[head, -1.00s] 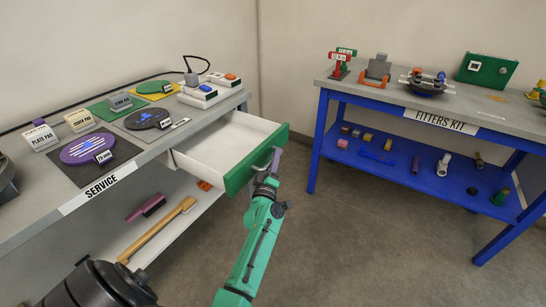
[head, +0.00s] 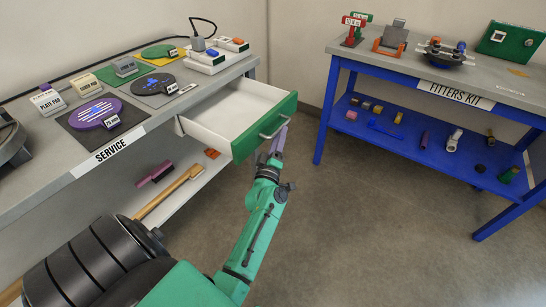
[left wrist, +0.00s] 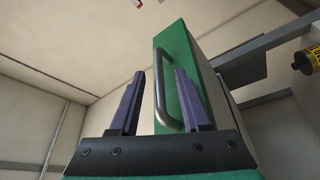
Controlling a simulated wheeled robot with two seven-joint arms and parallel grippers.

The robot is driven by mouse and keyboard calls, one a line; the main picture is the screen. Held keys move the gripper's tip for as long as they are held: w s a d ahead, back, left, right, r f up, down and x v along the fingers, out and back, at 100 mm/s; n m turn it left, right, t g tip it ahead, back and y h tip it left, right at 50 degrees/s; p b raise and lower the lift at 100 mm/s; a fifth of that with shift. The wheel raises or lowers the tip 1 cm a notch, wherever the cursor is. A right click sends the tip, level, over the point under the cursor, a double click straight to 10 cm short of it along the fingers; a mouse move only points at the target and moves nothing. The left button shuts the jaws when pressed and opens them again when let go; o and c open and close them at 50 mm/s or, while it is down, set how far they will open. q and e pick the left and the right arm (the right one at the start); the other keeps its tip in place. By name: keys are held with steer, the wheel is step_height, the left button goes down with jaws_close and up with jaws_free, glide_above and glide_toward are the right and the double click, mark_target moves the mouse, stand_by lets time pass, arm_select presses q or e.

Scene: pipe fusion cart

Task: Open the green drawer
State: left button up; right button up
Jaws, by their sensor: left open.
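The green drawer (head: 266,126) stands pulled out from under the service bench, and its pale inside looks empty. Its grey bar handle (head: 276,129) is on the green front. My left gripper (head: 280,138) is at the drawer front, by the handle. In the left wrist view, my left gripper's two purple fingers (left wrist: 155,100) are open. The handle (left wrist: 164,90) shows between them, closer to the right finger, and the green front (left wrist: 183,75) rises behind. I cannot tell whether a finger touches the handle. My right gripper is not in view.
The service bench (head: 60,160) carries pads, discs and a switch box (head: 208,62). A brush (head: 155,173) and a wooden-handled tool (head: 168,192) lie on its lower shelf. The blue fitters kit table (head: 400,140) stands at right. Floor between is clear.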

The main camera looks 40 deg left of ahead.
arm_select(q)
steer(key=v, duration=1)
steer(key=shift+b, duration=0.35)
steer(key=s+d+f+m+g+h+p, duration=0.2)
steer(key=d+f+m+g+h, duration=0.15)
steer(key=f, duration=0.45)
steer(key=s+d+f+m+g+h+p, duration=0.2)
steer(key=s+d+f+m, duration=0.15)
steer(key=f, duration=0.45)
steer(key=s+d+f+m+g+h+p, duration=0.2)
steer(key=d+f+m+h, duration=0.15)
steer(key=f, duration=0.55)
steer(key=s+a+f+m+g+p, duration=0.1)
steer(key=s+a+f+m+g, duration=0.1)
steer(key=s, duration=0.7)
steer(key=s+a+f+m+g+y+p, duration=0.1)
steer(key=s+a+f+m+g, duration=0.1)
steer(key=s+f+g, duration=0.3)
steer(key=s+a+f+m+g+p, duration=0.1)
steer(key=s+a+f+m+g, duration=0.1)
steer(key=s, duration=1.1)
step_height(320, 180, down, 3)
steer(key=shift+a+f+m+g+y+p, duration=0.15)
steer(key=shift+a+m+g+y+p, duration=0.2)
steer(key=shift+m+g, duration=0.55)
